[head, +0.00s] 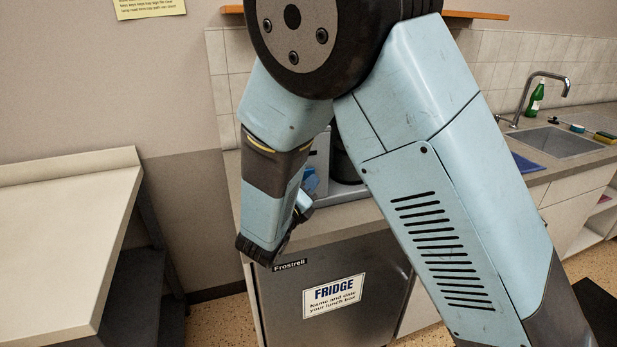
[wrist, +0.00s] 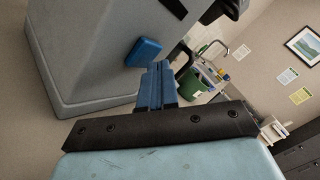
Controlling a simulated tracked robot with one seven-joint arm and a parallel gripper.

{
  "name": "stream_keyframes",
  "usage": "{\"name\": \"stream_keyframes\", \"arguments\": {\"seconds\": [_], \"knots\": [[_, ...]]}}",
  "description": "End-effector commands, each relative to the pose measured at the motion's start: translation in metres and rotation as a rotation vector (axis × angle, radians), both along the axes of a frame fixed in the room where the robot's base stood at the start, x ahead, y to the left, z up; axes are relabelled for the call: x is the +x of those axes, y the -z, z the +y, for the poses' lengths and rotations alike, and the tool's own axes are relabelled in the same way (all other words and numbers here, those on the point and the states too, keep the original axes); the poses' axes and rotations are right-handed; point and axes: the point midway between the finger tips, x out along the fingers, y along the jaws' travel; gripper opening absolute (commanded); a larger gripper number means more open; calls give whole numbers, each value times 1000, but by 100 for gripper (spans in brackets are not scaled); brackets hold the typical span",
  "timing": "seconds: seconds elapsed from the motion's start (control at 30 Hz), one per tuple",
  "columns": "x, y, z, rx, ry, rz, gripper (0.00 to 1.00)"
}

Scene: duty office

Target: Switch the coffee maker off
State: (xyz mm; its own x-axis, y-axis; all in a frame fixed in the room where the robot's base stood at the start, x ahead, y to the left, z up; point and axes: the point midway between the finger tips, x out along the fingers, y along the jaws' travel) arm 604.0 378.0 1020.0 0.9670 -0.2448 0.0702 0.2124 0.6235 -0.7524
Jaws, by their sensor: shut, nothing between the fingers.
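The coffee maker is a grey box (wrist: 85,45) that fills the upper left of the wrist view, which is tilted. A blue block-like part (wrist: 143,51), possibly its switch, sticks out from its side. My gripper (wrist: 160,67) has its blue fingers closed together with nothing between them. The fingertips appear just below and right of the blue part; whether they touch it I cannot tell. In the head view my arm hides most of the coffee maker (head: 321,155) and the gripper. The switch's position cannot be read.
The coffee maker stands on the counter above a fridge (head: 385,285) with a paper sign. A sink (head: 560,142) with a tap and a green bottle (head: 536,97) is at the right. A pale worktop (head: 60,215) stands at the left, with a floor gap between.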

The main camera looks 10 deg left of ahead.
Motion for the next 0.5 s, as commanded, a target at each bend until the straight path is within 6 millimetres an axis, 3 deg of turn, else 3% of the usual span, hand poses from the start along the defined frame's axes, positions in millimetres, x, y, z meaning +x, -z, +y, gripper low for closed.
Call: {"name": "stream_keyframes", "arguments": {"seconds": [0.5], "knots": [[-10,0,-6,0,0,0,0]]}}
